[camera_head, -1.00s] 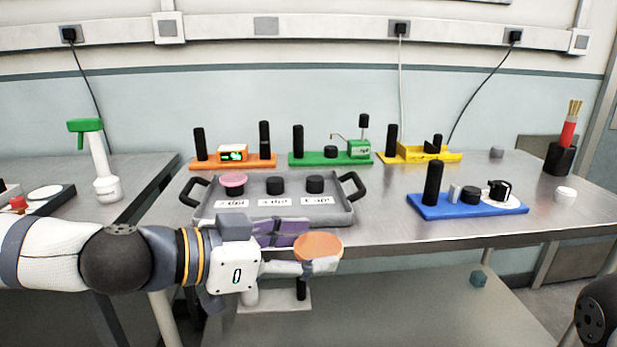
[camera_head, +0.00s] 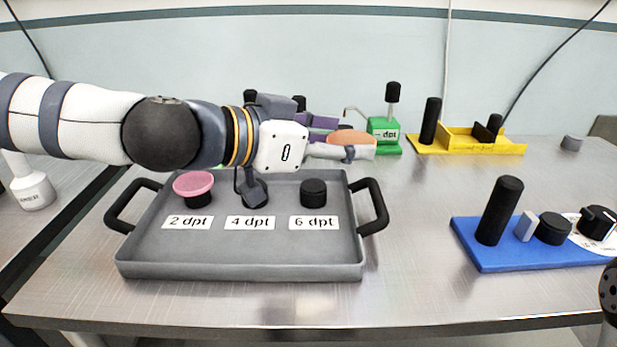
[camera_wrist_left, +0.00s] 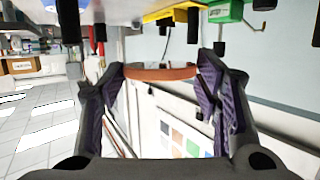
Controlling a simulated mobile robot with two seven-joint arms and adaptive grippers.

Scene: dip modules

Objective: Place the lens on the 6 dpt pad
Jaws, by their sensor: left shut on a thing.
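My left gripper (camera_head: 338,143) is shut on an orange lens (camera_head: 352,137), held above and behind the grey tray, near the green module. In the left wrist view the lens (camera_wrist_left: 160,71) sits edge-on between the two fingers. The 6 dpt pad (camera_head: 314,193) is a bare black cylinder at the tray's right, behind the "6 dpt" label. The 4 dpt pad (camera_head: 254,192) is in the middle, partly covered by part of my left arm. A pink lens (camera_head: 193,183) lies on the left pad, behind the "2 dpt" label.
The grey tray (camera_head: 240,270) has a raised rim and two black handles. A blue module (camera_head: 490,258) stands to its right, with a yellow one (camera_head: 470,149) and a green one (camera_head: 384,130) behind. The table between tray and blue module is clear.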

